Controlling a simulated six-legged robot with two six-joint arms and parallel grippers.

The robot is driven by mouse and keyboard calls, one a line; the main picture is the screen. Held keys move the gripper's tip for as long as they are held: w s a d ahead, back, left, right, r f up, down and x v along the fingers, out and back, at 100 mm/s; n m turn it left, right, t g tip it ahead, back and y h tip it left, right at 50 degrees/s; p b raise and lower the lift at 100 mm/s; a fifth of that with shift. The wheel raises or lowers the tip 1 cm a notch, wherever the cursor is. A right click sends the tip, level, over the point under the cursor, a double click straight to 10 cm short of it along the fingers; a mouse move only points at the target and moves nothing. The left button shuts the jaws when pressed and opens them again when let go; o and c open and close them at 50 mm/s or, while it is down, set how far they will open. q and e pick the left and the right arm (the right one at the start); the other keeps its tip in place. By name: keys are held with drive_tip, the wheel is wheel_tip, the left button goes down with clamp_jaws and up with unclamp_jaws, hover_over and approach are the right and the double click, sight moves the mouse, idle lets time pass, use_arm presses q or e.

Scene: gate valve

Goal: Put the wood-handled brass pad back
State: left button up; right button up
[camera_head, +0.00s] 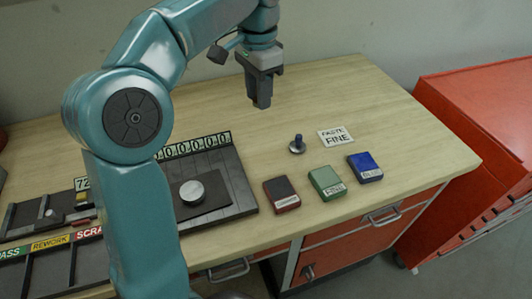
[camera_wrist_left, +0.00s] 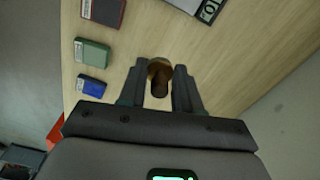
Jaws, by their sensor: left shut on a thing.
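The wood-handled brass pad (camera_wrist_left: 159,67) is between the fingertips of my left gripper in the left wrist view. Its brown handle and a brassy rounded part show; the rest is hidden. My left gripper (camera_head: 261,103) is shut on it and hangs above the back middle of the wooden bench in the head view. The pad cannot be made out there. A metal disc with a dark blue knob (camera_head: 297,147) stands on the bench, right of and below the gripper in the picture, beside a white card reading PASTE FINE (camera_head: 336,137). My right gripper is not in view.
A dark red block (camera_head: 281,194), a green block (camera_head: 327,183) and a blue block (camera_head: 365,167) lie along the bench's front. A black fixture (camera_head: 235,192) with a silver disc (camera_head: 191,191) lies left. A red cabinet (camera_head: 470,110) stands right. The back right bench is clear.

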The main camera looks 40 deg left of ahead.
sight(261, 158)
use_arm(q)
wheel_tip(261, 158, down, 17)
drive_tip(key=shift+f+b, duration=0.15)
drive_tip(key=shift+b, duration=1)
drive_tip(key=shift+w+f, duration=0.1)
drive_tip(key=shift+f, duration=0.05)
drive_tip(key=shift+w, duration=0.1)
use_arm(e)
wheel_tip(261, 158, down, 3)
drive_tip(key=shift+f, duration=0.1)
use_arm(q)
drive_tip(key=shift+f, duration=0.2)
drive_tip(key=o, duration=0.9)
drive_tip(key=shift+o, duration=0.6)
drive_tip(key=shift+r, duration=0.55)
wheel_tip(261, 158, up, 11)
drive_tip(key=p, duration=0.1)
drive_tip(key=shift+r+p, duration=0.2)
drive_tip(key=shift+p, duration=0.15)
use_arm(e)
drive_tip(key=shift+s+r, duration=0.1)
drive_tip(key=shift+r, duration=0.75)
